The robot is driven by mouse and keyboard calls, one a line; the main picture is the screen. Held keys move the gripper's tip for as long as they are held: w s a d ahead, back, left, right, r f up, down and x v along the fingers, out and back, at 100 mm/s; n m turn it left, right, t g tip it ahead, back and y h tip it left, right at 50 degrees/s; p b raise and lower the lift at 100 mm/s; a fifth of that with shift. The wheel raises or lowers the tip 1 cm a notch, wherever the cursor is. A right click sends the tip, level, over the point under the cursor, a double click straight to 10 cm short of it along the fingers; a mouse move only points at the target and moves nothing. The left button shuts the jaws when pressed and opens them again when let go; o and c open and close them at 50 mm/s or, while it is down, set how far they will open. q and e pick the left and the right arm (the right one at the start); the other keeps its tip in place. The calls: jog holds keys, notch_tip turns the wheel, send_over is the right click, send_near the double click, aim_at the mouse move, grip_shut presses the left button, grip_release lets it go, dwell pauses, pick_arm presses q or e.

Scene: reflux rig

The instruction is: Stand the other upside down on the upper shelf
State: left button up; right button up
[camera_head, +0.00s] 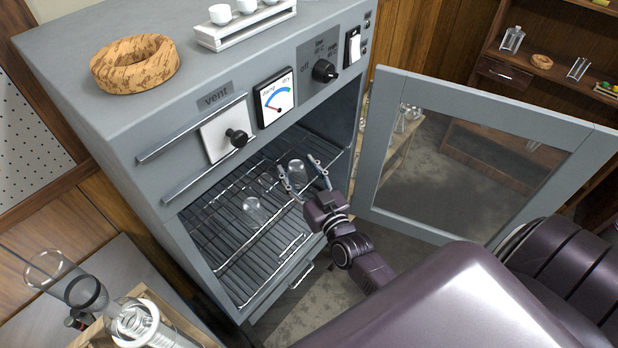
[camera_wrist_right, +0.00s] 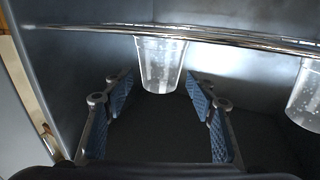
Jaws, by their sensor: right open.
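The grey drying oven (camera_head: 185,165) stands with its door open. Two small clear glass vessels are on the wire upper shelf (camera_head: 225,255) inside. One glass (camera_head: 251,204) stands to the left; it shows at the right edge of the right wrist view (camera_wrist_right: 306,95). The other glass (camera_head: 297,172) is at my right gripper (camera_head: 299,166), which reaches in through the opening. In the right wrist view this glass (camera_wrist_right: 160,65) lies between and just beyond the open fingers (camera_wrist_right: 158,85), its wide end against the shelf. I see no finger contact. My left gripper is not in view.
The open glass-paned door (camera_head: 395,150) stands to the right of my right arm. A cork ring (camera_head: 135,64) and a white rack with small cups (camera_head: 245,27) are on the oven top. Glassware (camera_head: 85,292) stands at the lower left. Wooden shelves (camera_head: 500,72) are at the right.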

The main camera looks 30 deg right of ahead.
jog(key=s, duration=1.1)
jog(key=shift+a, duration=0.3)
jog(key=shift+w, duration=0.1)
